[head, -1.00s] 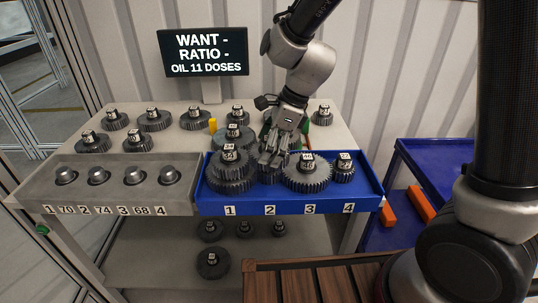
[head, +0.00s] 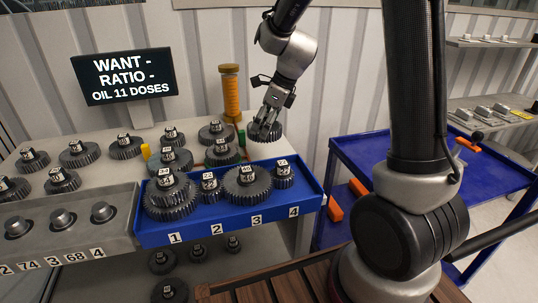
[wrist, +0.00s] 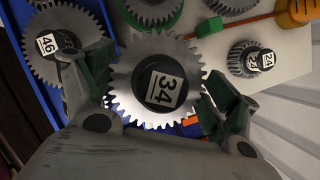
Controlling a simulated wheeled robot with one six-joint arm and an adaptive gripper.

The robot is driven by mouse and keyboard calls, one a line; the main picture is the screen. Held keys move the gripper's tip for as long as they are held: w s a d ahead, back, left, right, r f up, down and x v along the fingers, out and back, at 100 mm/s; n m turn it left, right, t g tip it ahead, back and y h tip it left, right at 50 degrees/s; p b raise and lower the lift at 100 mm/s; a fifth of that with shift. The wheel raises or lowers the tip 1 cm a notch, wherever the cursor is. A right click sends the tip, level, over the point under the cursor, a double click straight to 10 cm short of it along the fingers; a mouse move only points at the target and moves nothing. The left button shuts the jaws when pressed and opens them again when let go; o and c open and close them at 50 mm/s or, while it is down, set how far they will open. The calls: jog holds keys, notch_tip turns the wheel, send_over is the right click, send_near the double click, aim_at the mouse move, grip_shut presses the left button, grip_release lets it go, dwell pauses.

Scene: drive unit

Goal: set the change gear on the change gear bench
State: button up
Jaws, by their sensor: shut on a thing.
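My gripper (head: 264,124) is shut on a toothed steel gear (head: 265,134), held above the back right part of the grey bench (head: 108,172). In the wrist view the held gear (wrist: 160,80) carries a label reading 34 and sits between the two fingertips. A blue tray (head: 195,231) on the bench's front has places numbered 1 to 4. Stacked gears (head: 171,197) stand at 1, a small gear (head: 209,188) at 2, a large gear (head: 247,184) at 3 and a small gear (head: 284,176) at 4.
Several gears stand on the bench behind the trays. A grey tray (head: 122,222) with metal posts is at left. A yellow-orange cylinder (head: 231,93) stands at the back near my gripper. A blue cart (head: 375,155) is to the right. A screen (head: 123,79) stands behind.

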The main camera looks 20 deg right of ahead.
jog(key=w+d+m, duration=0.2)
jog(key=w+d, duration=0.1)
jog(key=shift+w+f+t, duration=0.1)
jog(key=shift+w+t, duration=0.1)
jog(key=shift+t, duration=0.2)
jog(key=shift+w, duration=0.15)
jog(key=shift+m, duration=0.3)
notch_tip(320, 180, down, 10)
jog(key=shift+d+r, duration=0.1)
jog(key=shift+r, duration=0.05)
jog(key=o, duration=1.4)
jog(key=shift+f+h, duration=0.2)
jog(key=shift+h, duration=0.1)
